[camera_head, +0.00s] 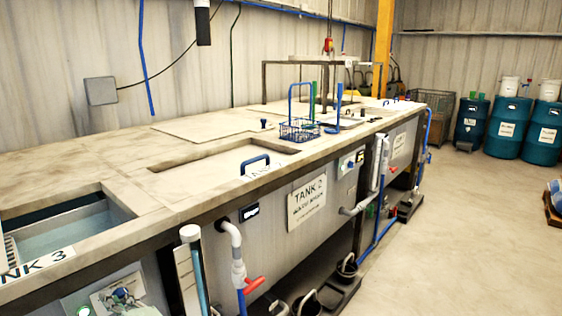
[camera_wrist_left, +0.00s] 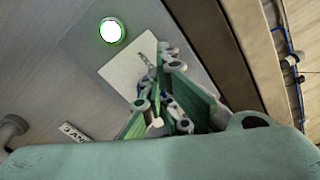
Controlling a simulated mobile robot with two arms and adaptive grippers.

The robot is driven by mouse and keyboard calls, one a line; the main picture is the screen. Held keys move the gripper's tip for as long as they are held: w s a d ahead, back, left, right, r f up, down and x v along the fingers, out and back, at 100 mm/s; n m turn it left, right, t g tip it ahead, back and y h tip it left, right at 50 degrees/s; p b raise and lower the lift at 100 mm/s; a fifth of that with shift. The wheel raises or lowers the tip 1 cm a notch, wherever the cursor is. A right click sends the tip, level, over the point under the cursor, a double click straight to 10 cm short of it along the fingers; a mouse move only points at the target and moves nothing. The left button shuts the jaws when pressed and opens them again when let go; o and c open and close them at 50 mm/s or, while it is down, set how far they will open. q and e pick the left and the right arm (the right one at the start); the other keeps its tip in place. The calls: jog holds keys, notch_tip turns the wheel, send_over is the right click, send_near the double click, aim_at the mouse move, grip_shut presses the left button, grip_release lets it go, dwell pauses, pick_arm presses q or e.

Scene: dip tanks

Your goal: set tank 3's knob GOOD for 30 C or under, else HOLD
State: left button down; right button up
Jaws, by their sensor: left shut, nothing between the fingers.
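Tank 3 (camera_head: 70,222) is the open basin at the left in the head view, with its "TANK 3" label (camera_head: 38,262) on the near rim. My left gripper (camera_head: 122,296) is shut and empty at the tank's front, over a pale plate (camera_head: 103,291). In the left wrist view the green fingers (camera_wrist_left: 166,62) reach over this plate (camera_wrist_left: 128,59). A small dark-and-light shape (camera_wrist_left: 147,60) beside the fingertips may be part of the knob; its setting is unreadable. A green-ringed lamp (camera_wrist_left: 112,31) shines beside the plate. No readable temperature shows. My right gripper is not in view.
A white-capped upright tube (camera_head: 197,265) and a pipe with a red handle (camera_head: 254,285) stand right of the plate. Tank 2's sign (camera_head: 307,202) is farther right. A blue wire basket (camera_head: 299,130) sits on the counter.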

pick_arm(q)
jog(key=shift+d+r, duration=0.1)
jog(key=shift+d, duration=0.1)
jog(key=p+v, duration=0.1)
jog(key=v, duration=0.5)
jog(key=shift+a+r, duration=0.1)
jog(key=shift+a, duration=0.05)
